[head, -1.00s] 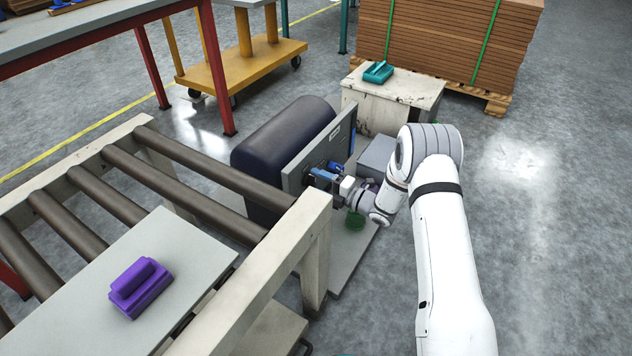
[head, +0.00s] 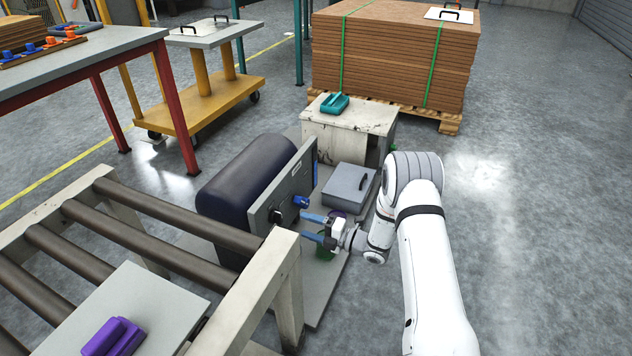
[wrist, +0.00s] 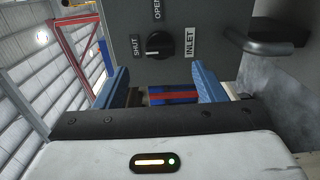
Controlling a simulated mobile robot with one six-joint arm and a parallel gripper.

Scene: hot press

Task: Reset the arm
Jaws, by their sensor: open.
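My gripper (head: 315,227) is open and empty, its two blue fingers apart. It is in front of the grey panel (head: 284,190) of the dark tank (head: 235,170), with a gap between. In the wrist view, my gripper (wrist: 163,85) shows both blue fingers pointing at the panel. A black knob (wrist: 158,45) on the panel sits between the labels SHUT, OPEN and INLET. A blue and red part (wrist: 172,94) shows between the fingers. In the head view a blue fitting (head: 301,201) sticks out from the panel.
A grey box with a black handle (head: 350,187) stands just behind my gripper. The roller conveyor (head: 150,215), with a purple block (head: 112,338) on its plate, is to the left. A worn white cabinet (head: 350,125) bears a teal block (head: 334,103). Open floor lies right.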

